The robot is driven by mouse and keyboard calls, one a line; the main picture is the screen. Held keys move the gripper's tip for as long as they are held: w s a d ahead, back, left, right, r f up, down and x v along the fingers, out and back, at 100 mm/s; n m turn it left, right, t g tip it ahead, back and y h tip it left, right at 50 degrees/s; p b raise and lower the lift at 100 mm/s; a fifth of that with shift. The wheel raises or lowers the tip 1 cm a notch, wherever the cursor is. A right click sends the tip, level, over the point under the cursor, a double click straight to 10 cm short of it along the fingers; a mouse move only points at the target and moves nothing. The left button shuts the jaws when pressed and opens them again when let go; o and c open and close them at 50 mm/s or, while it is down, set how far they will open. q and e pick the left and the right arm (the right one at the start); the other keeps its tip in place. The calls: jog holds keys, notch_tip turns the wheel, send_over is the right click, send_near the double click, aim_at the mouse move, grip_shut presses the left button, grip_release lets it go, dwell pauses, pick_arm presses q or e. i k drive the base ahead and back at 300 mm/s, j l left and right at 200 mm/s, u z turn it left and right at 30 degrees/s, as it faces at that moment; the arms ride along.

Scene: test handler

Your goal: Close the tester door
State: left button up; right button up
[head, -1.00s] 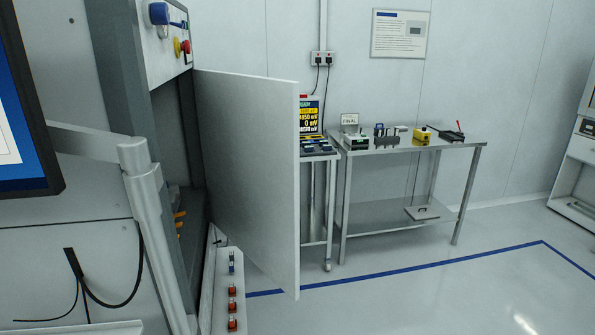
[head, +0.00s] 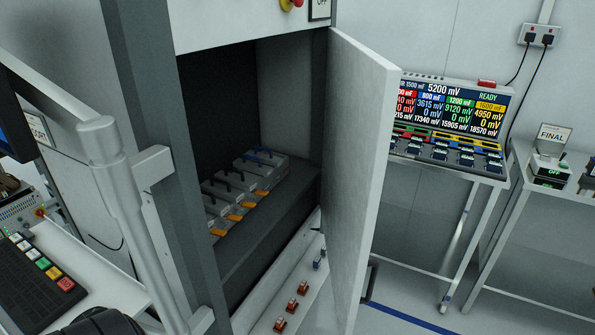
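The tester door (head: 359,170) is a pale grey panel in the head view. It stands open, swung outward from the right side of the tester's opening. A dark bracket-like piece (head: 371,275), perhaps its handle, shows at its far side near the bottom. The tester (head: 158,130) is a grey cabinet. Inside its dark chamber a row of several grey units (head: 226,198) with black, blue and orange handles sits on a shelf. Neither of my grippers can be made out in the head view.
Red switches (head: 292,303) line a ledge below the chamber. A display bench (head: 470,172) and a steel table (head: 520,165) stand right, beyond the door. A keyboard (head: 35,265) lies on a desk at left. A black rounded object (head: 104,322) at the bottom edge is unclear.

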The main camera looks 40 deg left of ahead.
aim_at(363, 86)
jog(key=i+l+u, duration=0.15)
jog(key=i+u, duration=0.15)
jog(key=u, duration=0.15)
jog(key=i+l+u, duration=0.25)
jog(key=u, duration=0.2)
jog(key=i+l+u, duration=0.3)
jog(key=u, duration=0.15)
jog(key=i+l+u, duration=0.15)
jog(key=l+u, duration=0.3)
